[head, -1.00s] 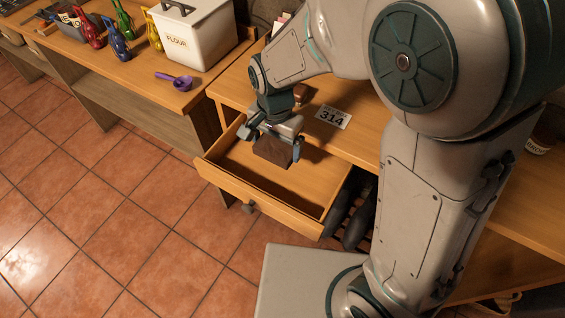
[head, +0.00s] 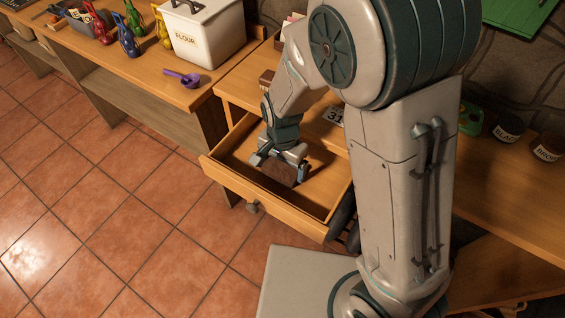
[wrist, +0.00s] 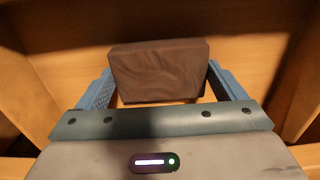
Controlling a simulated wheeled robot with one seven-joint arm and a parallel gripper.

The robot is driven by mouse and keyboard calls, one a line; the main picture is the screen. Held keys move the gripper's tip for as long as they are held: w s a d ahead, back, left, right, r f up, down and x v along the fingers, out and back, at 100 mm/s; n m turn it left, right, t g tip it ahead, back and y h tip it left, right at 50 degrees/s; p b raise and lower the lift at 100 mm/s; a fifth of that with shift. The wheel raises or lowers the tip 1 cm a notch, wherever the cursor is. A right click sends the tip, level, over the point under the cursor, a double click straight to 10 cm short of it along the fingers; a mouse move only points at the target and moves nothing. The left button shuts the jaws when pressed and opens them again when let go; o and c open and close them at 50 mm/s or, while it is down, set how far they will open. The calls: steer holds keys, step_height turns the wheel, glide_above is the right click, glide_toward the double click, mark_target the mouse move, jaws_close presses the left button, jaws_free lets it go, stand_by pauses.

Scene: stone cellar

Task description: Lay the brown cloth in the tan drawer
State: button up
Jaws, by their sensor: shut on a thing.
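The brown cloth (head: 279,173) is a folded, block-shaped bundle. My gripper (head: 279,168) is shut on it, inside the open tan drawer (head: 262,206). In the wrist view the cloth (wrist: 160,71) sits between the two blue fingers of my gripper (wrist: 160,88), with the drawer's wooden walls (wrist: 28,88) around it. I cannot tell whether the cloth touches the drawer floor. No other object shows in the drawer.
A card with a number (head: 335,115) lies on the desk top above the drawer. Jars (head: 508,128) stand at the right.

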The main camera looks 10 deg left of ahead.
mark_target(283, 167)
steer(key=o, duration=0.7)
step_height(283, 167, up, 12)
steer(key=p, duration=0.1)
steer(key=s+d+r+n+t, duration=0.1)
steer(key=s+d+r, duration=0.1)
steer(key=d, duration=0.5)
steer(key=s+d+r+n+t, duration=0.1)
steer(key=s+d+r+n, duration=0.1)
steer(key=d, duration=0.6)
steer(key=s+d+r+n, duration=0.1)
steer(key=s+d+r, duration=0.2)
steer(key=d, duration=0.4)
steer(key=shift+d+r+t, duration=0.35)
steer(key=shift+r+t, duration=0.05)
steer(key=shift+r, duration=0.15)
